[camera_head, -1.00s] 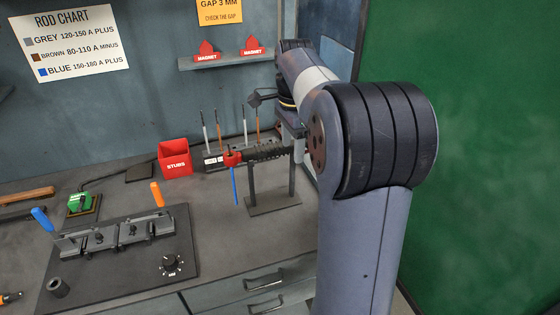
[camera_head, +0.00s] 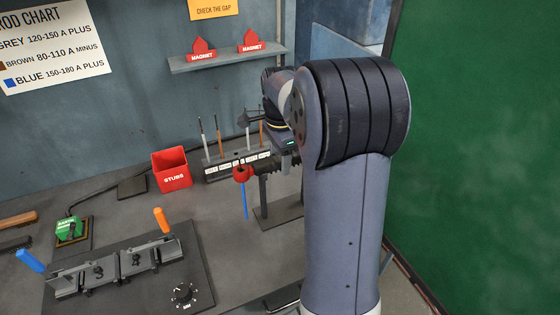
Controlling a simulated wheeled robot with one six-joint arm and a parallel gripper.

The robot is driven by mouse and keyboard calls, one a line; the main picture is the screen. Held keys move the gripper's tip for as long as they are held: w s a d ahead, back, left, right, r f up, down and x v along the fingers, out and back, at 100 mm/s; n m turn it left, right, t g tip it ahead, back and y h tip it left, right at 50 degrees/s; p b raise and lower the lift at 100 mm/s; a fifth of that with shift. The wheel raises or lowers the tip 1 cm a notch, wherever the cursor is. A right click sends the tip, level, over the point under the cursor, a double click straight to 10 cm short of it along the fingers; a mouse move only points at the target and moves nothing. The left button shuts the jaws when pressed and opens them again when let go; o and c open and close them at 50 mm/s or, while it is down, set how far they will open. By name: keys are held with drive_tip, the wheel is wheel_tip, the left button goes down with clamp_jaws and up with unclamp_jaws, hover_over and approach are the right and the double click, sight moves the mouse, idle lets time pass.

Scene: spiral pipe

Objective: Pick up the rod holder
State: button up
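The rod holder (camera_head: 243,174) has a red head and a dark ribbed handle, with a blue rod pointing down from the head. It rests across a dark stand (camera_head: 264,190) on the bench. My gripper (camera_head: 287,145) is at the right end of the handle, close above or around it. Its fingers are small, dark and partly hidden by my arm, so I cannot tell whether they are open or touching the handle. The right end of the handle is hidden too.
A rod rack (camera_head: 237,163) with several upright rods stands just behind the holder. A red STUBS bin (camera_head: 172,169) is to its left. A shelf with two red magnets (camera_head: 228,58) hangs above. A clamp plate (camera_head: 128,275) lies front left. Bare bench lies between.

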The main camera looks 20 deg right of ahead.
drive_tip(key=c, duration=1)
drive_tip(key=shift+o, duration=0.2)
wheel_tip(320, 180, up, 10)
drive_tip(key=shift+r+b, duration=0.1)
drive_tip(key=shift+b, duration=0.25)
